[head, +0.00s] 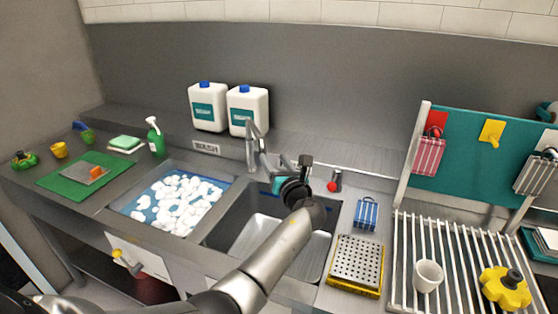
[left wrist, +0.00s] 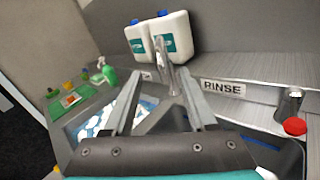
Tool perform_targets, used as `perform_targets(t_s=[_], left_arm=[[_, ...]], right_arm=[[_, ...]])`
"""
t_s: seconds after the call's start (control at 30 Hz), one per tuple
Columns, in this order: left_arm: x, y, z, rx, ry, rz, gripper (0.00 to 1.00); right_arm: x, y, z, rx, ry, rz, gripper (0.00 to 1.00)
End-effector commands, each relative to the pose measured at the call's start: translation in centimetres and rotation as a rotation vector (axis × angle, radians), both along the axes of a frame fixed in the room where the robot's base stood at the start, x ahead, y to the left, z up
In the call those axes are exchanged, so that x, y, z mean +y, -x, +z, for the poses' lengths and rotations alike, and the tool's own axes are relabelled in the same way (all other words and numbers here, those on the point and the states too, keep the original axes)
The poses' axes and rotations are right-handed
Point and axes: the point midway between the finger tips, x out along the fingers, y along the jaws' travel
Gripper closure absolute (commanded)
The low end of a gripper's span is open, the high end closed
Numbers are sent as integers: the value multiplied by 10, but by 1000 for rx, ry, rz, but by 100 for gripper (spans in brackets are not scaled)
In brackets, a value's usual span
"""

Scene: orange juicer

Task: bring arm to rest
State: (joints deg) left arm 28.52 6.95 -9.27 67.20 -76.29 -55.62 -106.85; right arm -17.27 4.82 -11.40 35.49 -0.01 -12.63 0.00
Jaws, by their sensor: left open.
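My left arm (head: 268,254) reaches in from the lower left, over the sink. My left gripper (head: 279,181) is above the right basin, near the tap. In the left wrist view its two grey fingers (left wrist: 158,88) are spread apart with nothing held between them. The metal tap (head: 256,146) stands behind the gripper and also shows between the fingers in the left wrist view (left wrist: 172,65). Part of the gripper is hidden by my wrist in the head view. My right gripper is not in view.
The right basin (head: 240,236) is below my arm; the left basin (head: 177,205) holds foamy water. Two white jugs (head: 207,107) stand at the back. At right are a yellow-based grater (head: 356,264), a drying rack (head: 452,261) and a white cup (head: 428,277).

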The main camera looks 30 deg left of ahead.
Motion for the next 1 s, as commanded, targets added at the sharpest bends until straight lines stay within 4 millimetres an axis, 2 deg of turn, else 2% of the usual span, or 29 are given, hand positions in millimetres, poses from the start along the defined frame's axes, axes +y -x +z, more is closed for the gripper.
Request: perform_targets(t_s=[0.47,0.6,0.67,0.77,0.9,1.0], left_arm=[[0,0,0,-1,1,0,43],[-1,9,-11,-38,73,8,43],[-2,21,-23,-84,164,21,43],[-7,51,-54,-202,395,64,43],[-22,105,-101,-391,788,182,43],[-38,146,-129,-515,1053,301,43]], right_arm=[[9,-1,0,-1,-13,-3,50],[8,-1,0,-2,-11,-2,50],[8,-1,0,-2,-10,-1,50],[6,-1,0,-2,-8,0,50],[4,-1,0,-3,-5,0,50],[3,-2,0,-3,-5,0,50]])
